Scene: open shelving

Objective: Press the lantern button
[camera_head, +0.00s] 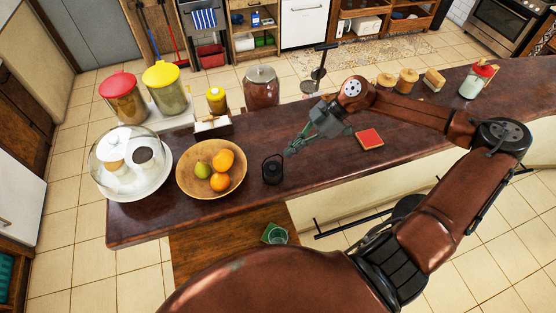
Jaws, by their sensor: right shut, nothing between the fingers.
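A small black lantern (272,170) stands upright on the dark counter, just right of the wooden fruit bowl. Its button is too small to make out. My right gripper (289,152) reaches in from the right, over the counter. Its fingers are shut and empty, pointing down and left, close to the upper right of the lantern. I cannot tell whether the fingertips touch it. My left gripper is not in view.
A wooden bowl (237,186) with fruit and a glass-domed cake stand (156,184) are left of the lantern. Jars, including a glass one (262,88), line the back. A red square item (369,138) lies right of my gripper. The counter front (330,177) is clear.

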